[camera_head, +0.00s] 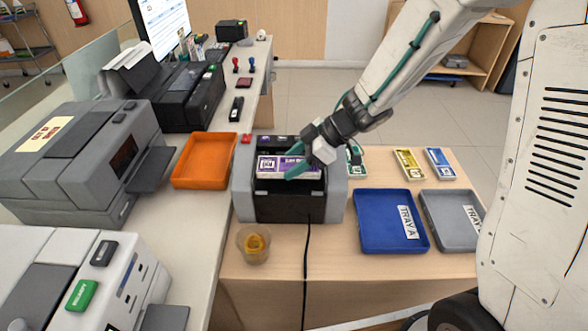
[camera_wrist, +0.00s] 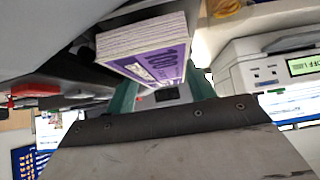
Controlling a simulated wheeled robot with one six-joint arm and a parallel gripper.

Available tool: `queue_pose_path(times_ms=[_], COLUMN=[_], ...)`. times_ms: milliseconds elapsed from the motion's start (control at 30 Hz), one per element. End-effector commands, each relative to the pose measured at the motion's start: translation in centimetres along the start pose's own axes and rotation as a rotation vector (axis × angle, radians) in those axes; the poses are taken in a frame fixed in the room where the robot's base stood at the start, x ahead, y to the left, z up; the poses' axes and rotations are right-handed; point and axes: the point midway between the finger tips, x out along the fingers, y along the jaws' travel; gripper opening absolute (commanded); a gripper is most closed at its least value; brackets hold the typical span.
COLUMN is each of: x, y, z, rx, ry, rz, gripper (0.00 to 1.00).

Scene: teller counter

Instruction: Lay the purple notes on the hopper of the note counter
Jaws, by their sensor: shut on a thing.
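The purple notes (camera_head: 270,165) are a banded stack with a white label. They lie roughly level over the top of the note counter (camera_head: 245,190), a grey and black machine on the wooden desk. My gripper (camera_head: 302,170) has green fingers and is shut on the right part of the stack, reaching in from the upper right. The wrist view shows the stack's purple face and white paper edges (camera_wrist: 145,38) at the fingers. The stack hides part of the hopper. I cannot tell whether it touches the hopper.
A green bundle (camera_head: 357,158), partly hidden, a yellow bundle (camera_head: 409,165) and a blue bundle (camera_head: 440,164) lie to the right. A blue tray (camera_head: 374,237) and a grey tray (camera_head: 440,230) stand before them.

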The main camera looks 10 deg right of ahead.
Motion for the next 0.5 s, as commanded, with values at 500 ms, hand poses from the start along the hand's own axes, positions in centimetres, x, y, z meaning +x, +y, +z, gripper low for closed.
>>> queue_pose_path(times_ms=[500], x=[2.1], y=[-0.1], z=[2.0], rx=[-0.001], ry=[0.000], rz=[-0.002], gripper=[0.26])
